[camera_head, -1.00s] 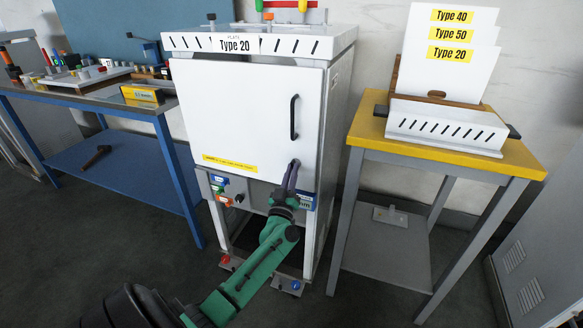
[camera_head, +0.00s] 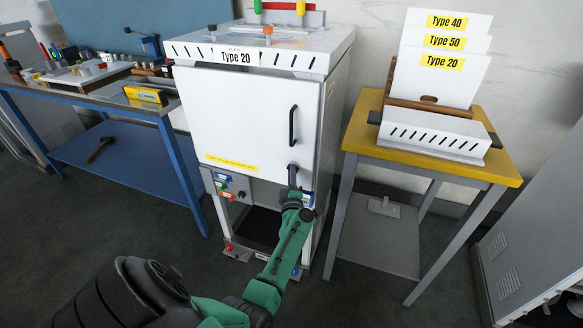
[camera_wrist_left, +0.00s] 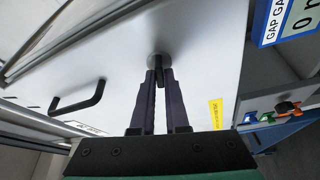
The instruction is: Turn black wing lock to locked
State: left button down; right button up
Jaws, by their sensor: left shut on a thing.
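The black wing lock (camera_wrist_left: 156,68) sits on a round grey base on the white cabinet door (camera_wrist_left: 210,55). In the head view the lock is mostly hidden behind my fingers, on the door (camera_head: 245,120) below the black handle (camera_head: 292,125). My left gripper (camera_wrist_left: 159,78) is shut on the wing, with a dark finger on each side of it. In the head view my left gripper (camera_head: 292,172) shows nearly edge-on at the lower right of the door. My right gripper is not in view.
A grey control panel (camera_head: 252,187) with coloured labels and knobs is below the door. A yellow-topped table (camera_head: 365,130) with Type plates stands at the right. A blue workbench (camera_head: 125,165) with loose items stands at the left. The door is closed.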

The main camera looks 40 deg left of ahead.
pick_arm(q)
jog(key=n+g+p, duration=0.1)
jog(key=n+p, duration=0.2)
jog(key=shift+r+n+h, duration=0.1)
jog(key=shift+n+h, duration=0.2)
jog(key=shift+h, duration=0.1)
dwell(0.4)
jog(key=c, duration=0.9)
grip_release()
